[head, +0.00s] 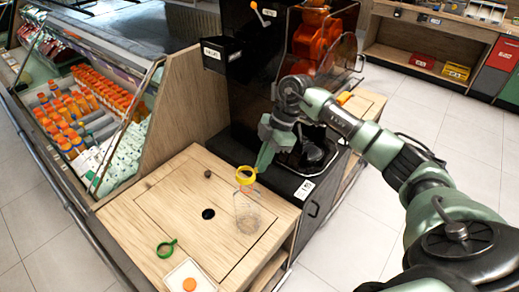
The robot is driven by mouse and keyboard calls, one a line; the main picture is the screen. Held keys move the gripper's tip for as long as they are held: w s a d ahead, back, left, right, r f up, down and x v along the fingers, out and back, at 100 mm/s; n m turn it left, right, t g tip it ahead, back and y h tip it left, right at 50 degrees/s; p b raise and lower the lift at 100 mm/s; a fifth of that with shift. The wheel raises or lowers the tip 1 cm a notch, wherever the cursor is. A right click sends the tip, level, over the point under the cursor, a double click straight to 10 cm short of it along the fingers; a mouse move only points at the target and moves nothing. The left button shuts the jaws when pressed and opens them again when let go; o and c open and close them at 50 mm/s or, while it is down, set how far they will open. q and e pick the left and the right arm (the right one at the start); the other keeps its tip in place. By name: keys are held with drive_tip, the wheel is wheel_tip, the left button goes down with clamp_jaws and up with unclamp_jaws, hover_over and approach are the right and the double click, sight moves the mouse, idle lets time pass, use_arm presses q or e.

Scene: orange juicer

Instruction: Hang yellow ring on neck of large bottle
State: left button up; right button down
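A clear large bottle (247,212) stands upright on the wooden counter, near its right side. The yellow ring (245,174) is at the bottle's top, around or just over the neck; I cannot tell how far down it sits. My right gripper (260,167) reaches down from the upper right. Its green fingers look closed together, with their tips at the ring's right edge, and they appear shut on the ring. The fingertips partly cover that edge. My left gripper is not in view.
A green ring-shaped item (167,248) and a white tray with an orange disc (189,284) are at the counter's front. The counter has a dark hole (208,214). The black juicer (240,95) stands behind, a chilled bottle display (85,100) at left.

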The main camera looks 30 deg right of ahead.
drive_tip(key=shift+m, duration=0.7)
wheel_tip(320, 180, down, 4)
drive_tip(key=b, duration=0.3)
drive_tip(key=shift+w+d, duration=0.1)
drive_tip(key=shift+d, duration=0.05)
drive_tip(key=shift+r, duration=0.1)
drive_tip(key=shift+p, duration=0.35)
idle(0.7)
drive_tip(key=shift+f, duration=1.1)
idle(1.0)
drive_tip(key=c, duration=1.2)
unclamp_jaws()
